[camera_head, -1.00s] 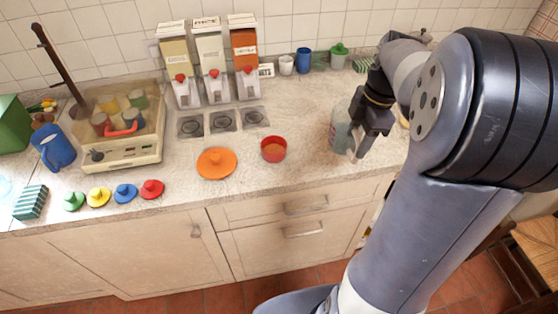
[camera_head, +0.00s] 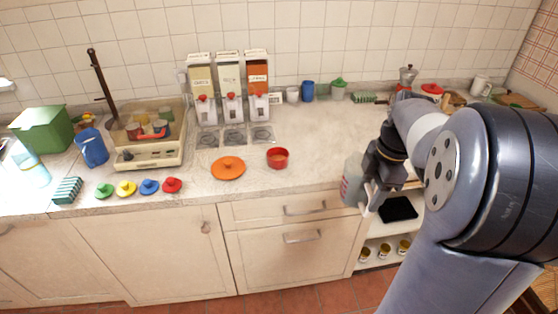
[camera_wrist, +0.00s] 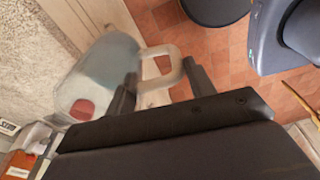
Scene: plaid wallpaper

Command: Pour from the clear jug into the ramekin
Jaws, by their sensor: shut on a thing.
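The clear jug (camera_head: 352,180) is held by its handle in my gripper (camera_head: 371,203), at the counter's front edge on the right in the head view. In the wrist view, the jug (camera_wrist: 98,72) is see-through with a pale handle, and my gripper (camera_wrist: 166,82) is shut on that handle. A reddish patch shows on or through the jug. The red ramekin (camera_head: 277,158) sits on the counter to the left of the jug, apart from it, with something orange-brown inside. The jug's base is partly hidden, and I cannot tell its exact height.
An orange lid (camera_head: 228,168) lies left of the ramekin. Several small coloured lids lie farther left, near a cream appliance (camera_head: 147,152). Three dispensers (camera_head: 230,88) stand at the back. The counter (camera_head: 318,150) between ramekin and jug is clear.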

